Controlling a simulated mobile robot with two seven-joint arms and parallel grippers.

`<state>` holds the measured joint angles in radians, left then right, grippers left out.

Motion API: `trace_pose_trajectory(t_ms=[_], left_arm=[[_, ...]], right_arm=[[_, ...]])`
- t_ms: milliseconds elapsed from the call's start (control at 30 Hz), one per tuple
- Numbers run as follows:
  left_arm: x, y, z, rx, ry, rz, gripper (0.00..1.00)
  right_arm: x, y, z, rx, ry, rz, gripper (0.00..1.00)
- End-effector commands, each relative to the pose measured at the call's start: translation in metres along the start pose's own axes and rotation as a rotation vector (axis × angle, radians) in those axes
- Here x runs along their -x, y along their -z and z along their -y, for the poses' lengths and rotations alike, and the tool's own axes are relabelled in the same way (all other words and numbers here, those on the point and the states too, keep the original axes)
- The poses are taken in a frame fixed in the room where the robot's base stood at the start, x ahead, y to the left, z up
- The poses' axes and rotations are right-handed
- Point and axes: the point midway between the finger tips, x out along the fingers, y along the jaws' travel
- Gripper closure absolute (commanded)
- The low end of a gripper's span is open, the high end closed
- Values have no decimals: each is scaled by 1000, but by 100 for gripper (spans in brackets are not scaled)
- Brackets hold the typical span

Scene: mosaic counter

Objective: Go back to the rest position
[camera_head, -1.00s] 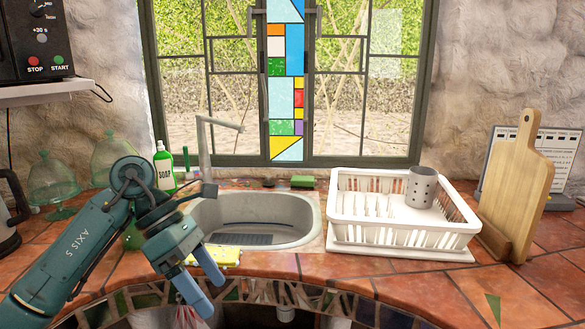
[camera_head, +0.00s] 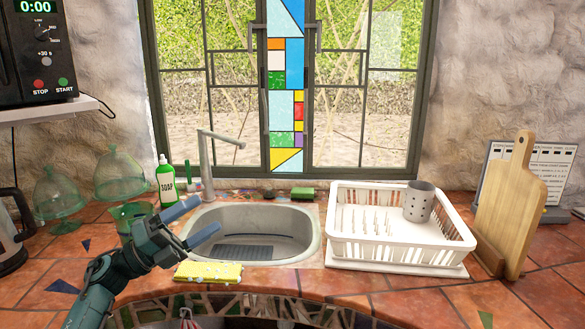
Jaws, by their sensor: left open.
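My left gripper (camera_head: 198,220) is open, with its two blue-grey fingers apart and nothing between them. It shows in front of the left part of the sink (camera_head: 309,247), above the yellow sponge (camera_head: 208,271) on the counter's front edge. My left arm comes in from the lower left. My right gripper is not in view.
A white dish rack (camera_head: 395,254) with a grey perforated cup (camera_head: 419,201) stands right of the sink. A green soap bottle (camera_head: 166,181), glass domes (camera_head: 121,172) and a faucet (camera_head: 207,165) stand at the left. A wooden board (camera_head: 511,205) leans at the right.

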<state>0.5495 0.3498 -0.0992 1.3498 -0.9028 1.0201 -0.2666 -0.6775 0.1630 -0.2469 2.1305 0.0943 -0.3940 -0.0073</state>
Motion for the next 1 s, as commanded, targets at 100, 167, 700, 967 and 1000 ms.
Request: trace_pose_trajectory(t_ms=[100, 167, 700, 967, 1000], left_arm=[[10, -62, 8, 182, 75, 326, 19], [23, -90, 6, 291, 107, 485, 19], [137, -150, -105, 1193, 127, 1384, 19], [157, -35, -168, 1280, -20, 1372, 19], [160, -14, -177, 1301, -44, 1372, 19]], right_arm=[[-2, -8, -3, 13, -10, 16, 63], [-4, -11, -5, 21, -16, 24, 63], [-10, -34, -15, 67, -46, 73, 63], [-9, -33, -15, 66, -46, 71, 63], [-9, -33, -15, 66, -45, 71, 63]])
